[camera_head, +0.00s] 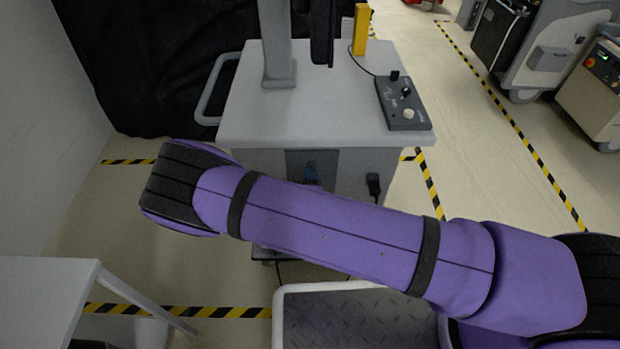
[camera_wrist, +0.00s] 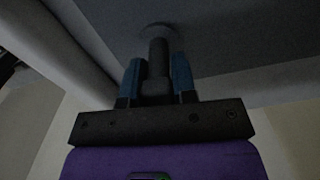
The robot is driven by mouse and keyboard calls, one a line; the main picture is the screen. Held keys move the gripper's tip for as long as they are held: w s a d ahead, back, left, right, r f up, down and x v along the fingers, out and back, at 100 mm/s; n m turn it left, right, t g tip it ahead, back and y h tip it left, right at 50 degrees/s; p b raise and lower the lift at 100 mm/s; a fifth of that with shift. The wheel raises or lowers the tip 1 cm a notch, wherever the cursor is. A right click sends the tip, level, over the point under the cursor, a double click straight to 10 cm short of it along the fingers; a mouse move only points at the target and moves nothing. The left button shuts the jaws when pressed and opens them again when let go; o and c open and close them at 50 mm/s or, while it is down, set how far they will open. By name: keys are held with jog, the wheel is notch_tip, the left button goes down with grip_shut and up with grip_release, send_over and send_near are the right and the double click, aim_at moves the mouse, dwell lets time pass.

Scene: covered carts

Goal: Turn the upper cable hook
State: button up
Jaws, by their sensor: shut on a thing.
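In the wrist view, a dark cable hook (camera_wrist: 158,50) stands out from a round base on a grey cart surface. My gripper (camera_wrist: 158,78) has its two blue fingers on either side of the hook's stem and is shut on it. The outer end of the hook is hidden between the fingers. A black fitting (camera_head: 374,185) with a cord hangs on the cart front to the right.
The grey cart (camera_head: 330,120) carries a post, a yellow part (camera_head: 361,28) and a control box (camera_head: 403,103) with a cable. A side handle (camera_head: 207,98) juts left. A white table (camera_head: 45,295) stands front left. Open floor lies right, toward other carts.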

jog(key=m, duration=0.4)
jog(key=shift+d+r+m, duration=0.1)
jog(key=shift+m, duration=0.3)
jog(key=m, duration=0.3)
jog(key=shift+d+m, duration=0.1)
jog(key=shift+m, duration=0.2)
jog(key=m, duration=0.4)
jog(key=shift+d+r, duration=0.1)
jog(key=shift+m, duration=2)
jog(key=o, duration=0.9)
jog(key=shift+s, duration=0.15)
